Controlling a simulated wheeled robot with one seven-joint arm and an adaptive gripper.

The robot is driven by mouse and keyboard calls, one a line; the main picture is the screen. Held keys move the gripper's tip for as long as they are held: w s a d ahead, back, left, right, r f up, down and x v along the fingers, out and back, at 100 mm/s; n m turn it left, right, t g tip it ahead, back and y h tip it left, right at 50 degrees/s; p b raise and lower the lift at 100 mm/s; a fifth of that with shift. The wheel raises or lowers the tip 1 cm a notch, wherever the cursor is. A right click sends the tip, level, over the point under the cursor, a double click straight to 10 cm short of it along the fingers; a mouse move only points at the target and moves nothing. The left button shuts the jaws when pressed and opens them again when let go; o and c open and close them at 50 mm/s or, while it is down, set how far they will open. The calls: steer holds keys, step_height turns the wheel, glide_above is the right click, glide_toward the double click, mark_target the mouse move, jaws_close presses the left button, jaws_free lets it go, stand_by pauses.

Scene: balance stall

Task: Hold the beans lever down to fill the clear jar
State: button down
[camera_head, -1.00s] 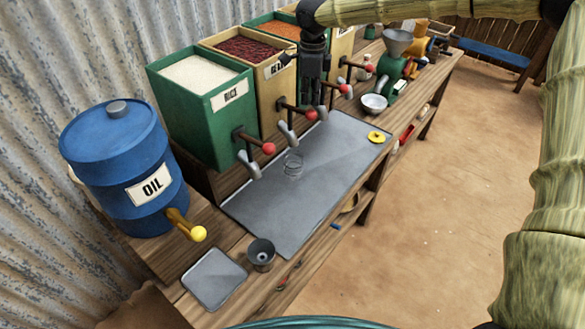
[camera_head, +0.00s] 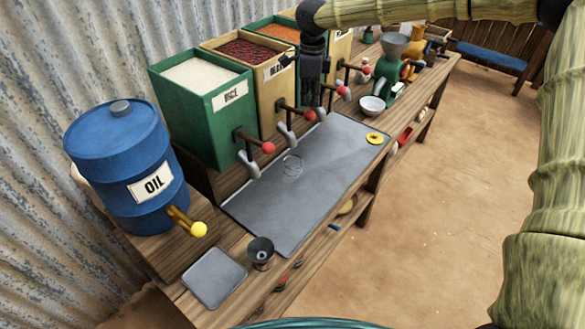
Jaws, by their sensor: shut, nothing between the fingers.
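The beans bin (camera_head: 262,85) is tan and full of dark red beans, its label partly hidden by my arm. Its lever has a red knob (camera_head: 310,115), with a grey spout (camera_head: 288,136) to the lower left. The clear jar (camera_head: 292,166) shows as a faint ring on the metal tray (camera_head: 262,207), below and near the beans spout. Its fill level cannot be made out. My black gripper (camera_head: 319,110) points down, shut and empty, close beside the red knob in the picture. I cannot tell whether it touches the knob.
A green rice bin (camera_head: 205,130) and a blue oil drum (camera_head: 120,165) stand left, with a yellow-knobbed tap (camera_head: 198,229). A dark cup (camera_head: 261,252) stands by the tray's near end. A white bowl (camera_head: 372,106) and green grinder (camera_head: 392,80) stand beyond.

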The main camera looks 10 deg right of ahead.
mark_target(310, 111)
steer(key=shift+s+r, duration=0.1)
steer(key=shift+s, duration=0.05)
step_height(310, 111, down, 6)
steer(key=shift+b, duration=0.45)
steer(key=shift+r, duration=0.15)
stand_by(1.5)
step_height(310, 111, up, 6)
steer(key=p, duration=0.5)
steer(key=shift+f, duration=0.2)
